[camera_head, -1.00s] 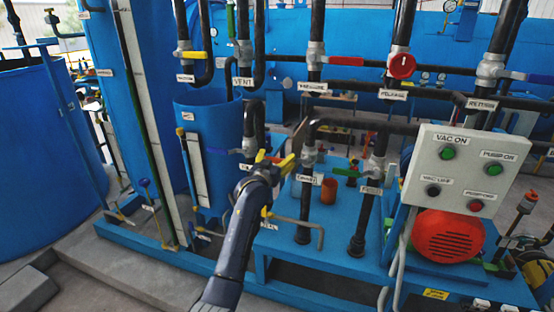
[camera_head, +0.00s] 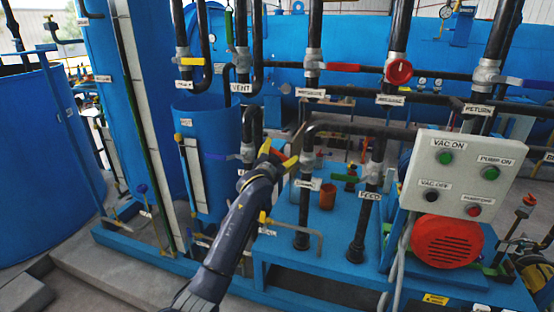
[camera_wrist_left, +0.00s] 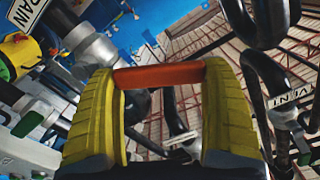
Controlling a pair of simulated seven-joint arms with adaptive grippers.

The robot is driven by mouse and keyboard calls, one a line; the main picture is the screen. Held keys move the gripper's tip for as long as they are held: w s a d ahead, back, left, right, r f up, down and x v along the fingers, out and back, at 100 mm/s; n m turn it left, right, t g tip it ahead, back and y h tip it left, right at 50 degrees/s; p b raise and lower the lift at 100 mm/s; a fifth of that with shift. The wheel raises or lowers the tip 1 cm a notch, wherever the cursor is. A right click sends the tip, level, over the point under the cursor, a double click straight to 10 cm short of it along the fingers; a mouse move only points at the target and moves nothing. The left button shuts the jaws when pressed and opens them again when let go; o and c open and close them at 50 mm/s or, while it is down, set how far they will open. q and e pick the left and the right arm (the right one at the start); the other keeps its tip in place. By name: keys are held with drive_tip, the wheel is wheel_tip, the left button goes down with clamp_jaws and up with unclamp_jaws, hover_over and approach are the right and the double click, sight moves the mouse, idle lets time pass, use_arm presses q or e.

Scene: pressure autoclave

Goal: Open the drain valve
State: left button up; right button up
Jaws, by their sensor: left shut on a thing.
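My left gripper (camera_head: 277,156) has its yellow fingers closed around an orange-red handle, beside the upright black pipes in the middle of the head view. The left wrist view shows the orange-red handle (camera_wrist_left: 160,75) spanning between both yellow fingers. A white label ending in "RAIN" (camera_wrist_left: 25,45) is at the upper left of that view, next to a yellow part (camera_wrist_left: 18,62). In the head view, a small label (camera_head: 267,231) stands below the gripper, by a yellow lever (camera_head: 266,217). My forearm hides part of the piping. My right gripper is not in view.
A grey control box (camera_head: 465,175) with buttons and a red motor (camera_head: 447,242) stand on the right. A blue tank (camera_head: 205,125) is left of my gripper. Pipes with a red lever (camera_head: 343,67) and a red round handle (camera_head: 399,72) run overhead. Open floor lies at lower left.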

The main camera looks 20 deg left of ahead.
use_arm(q)
drive_tip(key=d+r+m, duration=0.1)
drive_tip(key=r+m, duration=0.1)
drive_tip(key=m, duration=0.1)
drive_tip(key=shift+d, duration=0.4)
drive_tip(key=shift+s+d+r+m, duration=0.1)
drive_tip(key=shift+d+r+m, duration=0.3)
drive_tip(key=shift+d+m, duration=1.05)
drive_tip(key=shift+s+d+r+m, duration=0.1)
drive_tip(key=shift+d+r+m, duration=0.25)
drive_tip(key=shift+d+m, duration=1.05)
drive_tip(key=shift+s+d+r+m, duration=0.1)
drive_tip(key=shift+d+r+m, duration=0.3)
drive_tip(key=shift+d+m, duration=1)
drive_tip(key=shift+a+m, duration=0.3)
drive_tip(key=shift+m, duration=0.15)
drive_tip(key=o, duration=1.5)
drive_tip(key=shift+c, duration=0.2)
drive_tip(key=s, duration=1.2)
drive_tip(key=shift+a, duration=0.25)
